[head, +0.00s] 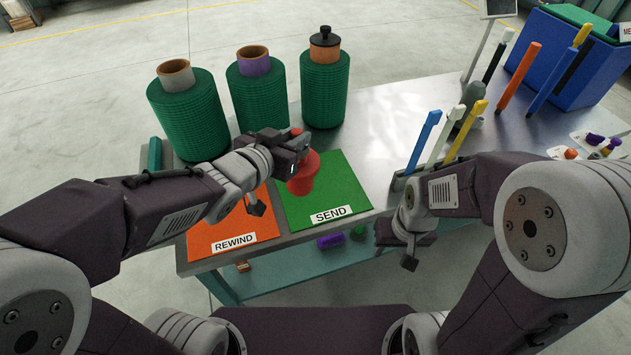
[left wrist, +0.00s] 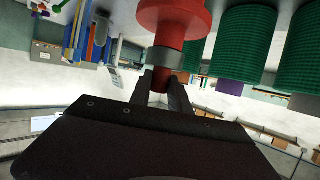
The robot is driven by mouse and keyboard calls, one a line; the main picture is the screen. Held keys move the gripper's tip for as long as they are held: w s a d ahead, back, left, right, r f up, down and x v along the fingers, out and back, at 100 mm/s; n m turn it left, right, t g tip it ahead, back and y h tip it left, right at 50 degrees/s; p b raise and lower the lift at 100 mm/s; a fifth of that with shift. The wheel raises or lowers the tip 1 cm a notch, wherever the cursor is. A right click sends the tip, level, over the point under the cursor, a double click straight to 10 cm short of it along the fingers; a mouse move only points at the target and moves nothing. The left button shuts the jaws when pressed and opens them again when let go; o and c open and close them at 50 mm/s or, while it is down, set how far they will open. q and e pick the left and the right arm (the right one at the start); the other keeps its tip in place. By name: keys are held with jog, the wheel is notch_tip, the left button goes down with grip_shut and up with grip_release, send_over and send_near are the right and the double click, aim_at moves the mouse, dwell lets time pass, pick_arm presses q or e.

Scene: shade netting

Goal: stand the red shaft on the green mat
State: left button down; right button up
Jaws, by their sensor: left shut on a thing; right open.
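The red shaft (head: 303,178) is in my left gripper (head: 297,150), in front of the green mat's left part in the head view. In the left wrist view the shaft (left wrist: 173,32) has a wide red flange, a grey band and a red end between the shut fingers (left wrist: 162,88). I cannot tell whether it touches the mat. The green mat (head: 345,186), labelled SEND, lies flat at the table's front edge. My right gripper (head: 396,254) is open and empty at the front edge, right of the mat.
An orange mat (head: 225,228) labelled REWIND lies left of the green mat. Three green netting rolls (head: 190,118) stand behind. A rack holding blue, white and yellow sticks (head: 424,142) stands to the right. The table middle (head: 385,120) is clear.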

pick_arm(q)
jog(key=shift+w+d+f, duration=0.2)
jog(key=shift+w+f, duration=0.05)
jog(key=shift+w, duration=0.05)
jog(key=w+d+f+b, duration=0.4)
jog(key=w+f, duration=0.6)
jog(key=shift+d+f, duration=0.15)
jog(key=shift+d, duration=0.05)
jog(key=shift+b, duration=0.3)
jog(key=shift+f, duration=0.15)
jog(key=c, duration=1.2)
grip_release()
jog(key=shift+f, duration=0.1)
jog(key=shift+c, duration=0.2)
